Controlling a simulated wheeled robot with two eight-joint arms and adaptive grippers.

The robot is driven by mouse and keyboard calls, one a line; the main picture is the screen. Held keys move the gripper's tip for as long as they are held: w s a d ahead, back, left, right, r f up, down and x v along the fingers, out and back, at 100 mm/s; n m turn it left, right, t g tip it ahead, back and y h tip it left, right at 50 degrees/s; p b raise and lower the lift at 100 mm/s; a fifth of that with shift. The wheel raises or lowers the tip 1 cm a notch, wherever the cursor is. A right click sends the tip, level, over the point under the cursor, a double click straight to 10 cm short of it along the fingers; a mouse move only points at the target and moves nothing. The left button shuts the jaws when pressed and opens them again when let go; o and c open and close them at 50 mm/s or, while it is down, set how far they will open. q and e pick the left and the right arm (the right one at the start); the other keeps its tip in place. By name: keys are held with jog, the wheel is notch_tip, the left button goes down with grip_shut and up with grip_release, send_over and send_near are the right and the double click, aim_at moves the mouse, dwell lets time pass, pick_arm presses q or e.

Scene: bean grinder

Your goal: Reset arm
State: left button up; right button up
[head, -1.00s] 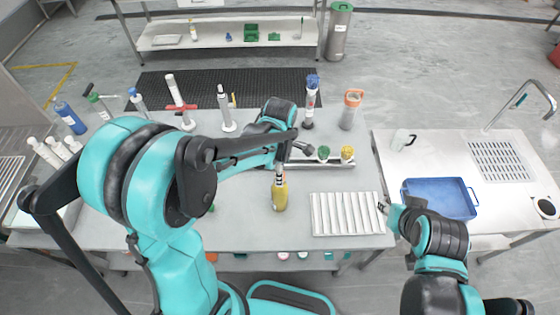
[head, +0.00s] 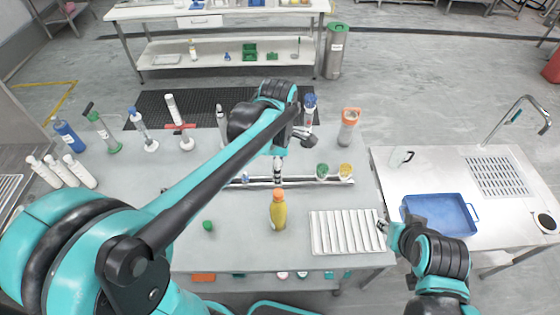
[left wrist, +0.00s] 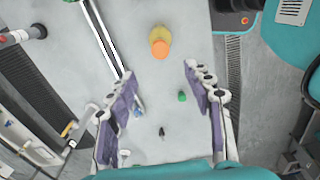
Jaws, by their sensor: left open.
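My left gripper (left wrist: 159,72) is open in the left wrist view, its purple-padded fingers wide apart with nothing between them. It hangs above the grey table, short of a yellow bottle with an orange cap (left wrist: 160,42). In the head view my left arm stretches from the lower left across the table, and its fingers are hard to make out. The yellow bottle stands upright there (head: 278,214). My right gripper (head: 382,228) is small at the right edge of the white ribbed tray (head: 313,246); its finger gap cannot be made out.
A green cap (head: 208,225) lies on the table left of the bottle. White bottles (head: 78,171), a blue bottle (head: 68,137) and several stands line the left and back. A blue tray (head: 473,214) sits on the right-hand sink counter. The front left table is mostly clear.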

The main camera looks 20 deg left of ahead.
pick_arm(q)
jog(key=shift+f, duration=0.1)
jog(key=s+a+f+m+t+b, duration=0.2)
jog(key=s+f+m+b, duration=0.3)
jog(key=m, duration=0.5)
jog(key=s+a+f+m+t+b, duration=0.2)
jog(key=s+f+m+t+b, duration=0.3)
jog(key=f+m+b, duration=0.3)
jog(key=shift+a+f+m+b, duration=0.35)
jog(key=shift+m+b, duration=0.4)
jog(key=shift+m, duration=0.45)
